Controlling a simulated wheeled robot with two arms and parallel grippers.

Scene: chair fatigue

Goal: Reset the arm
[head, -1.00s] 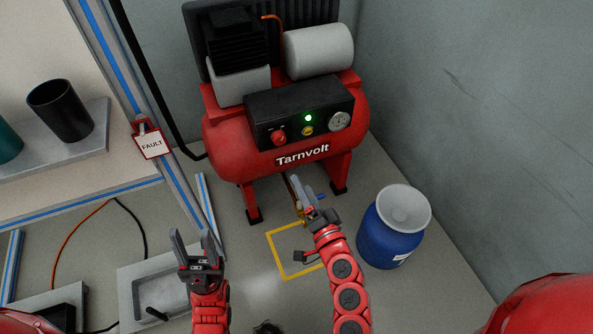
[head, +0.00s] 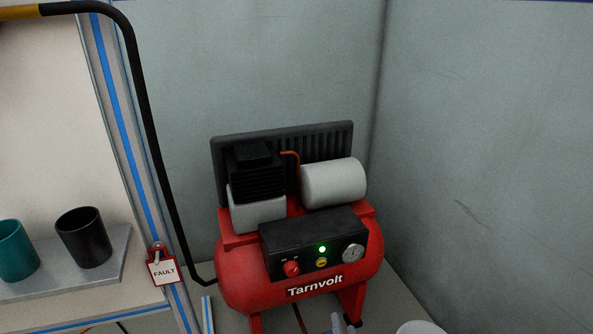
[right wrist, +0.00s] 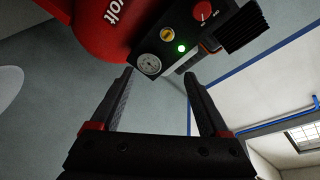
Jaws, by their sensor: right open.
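My right gripper (head: 343,323) just shows its grey fingertips at the bottom edge of the head view, below the red Tarnvolt compressor (head: 240,272). In the right wrist view the right gripper (right wrist: 158,78) is open and empty, with its two dark fingers spread. Beyond the fingers the compressor's black control panel (right wrist: 152,45) shows a lit green lamp, a yellow button, a red knob and a round gauge. The fingers appear apart from the panel. My left gripper is not in view.
A red-framed FAULT tag (head: 163,270) hangs on the blue-striped post at left. A black cup (head: 83,237) and a teal cup (head: 17,250) stand on a grey shelf. A black hose (head: 150,130) runs down behind the compressor. A pale lid (head: 420,327) shows at bottom right.

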